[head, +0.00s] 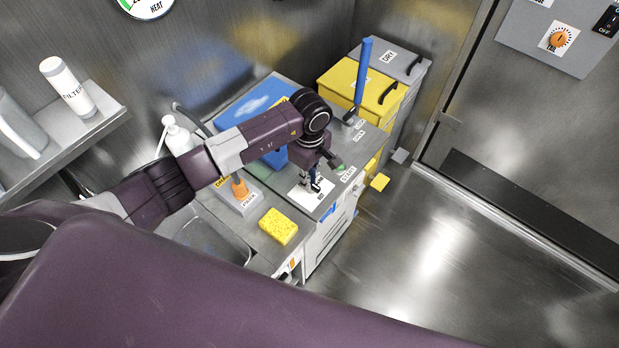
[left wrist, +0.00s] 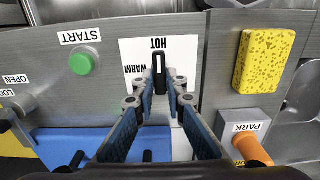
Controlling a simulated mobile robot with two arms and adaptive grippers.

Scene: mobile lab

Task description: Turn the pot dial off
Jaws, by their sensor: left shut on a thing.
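The pot dial is a small black knob (left wrist: 160,62) on a white card (left wrist: 132,48) lettered HOT and WARM. In the left wrist view the knob's narrow end lies toward HOT; any other lettering is hidden. My left gripper (left wrist: 161,85) has its blue-padded fingers closed on both sides of the knob. In the head view the left gripper (head: 313,186) points down at the card (head: 300,191) on the counter, and mostly covers the dial.
A green START button (left wrist: 83,63), a yellow sponge (left wrist: 264,59) and an orange PARK lever (left wrist: 251,150) are close by. A blue-handled lever (head: 362,75) rises behind. Yellow and grey bins (head: 400,62) stand at the back; the floor at right is clear.

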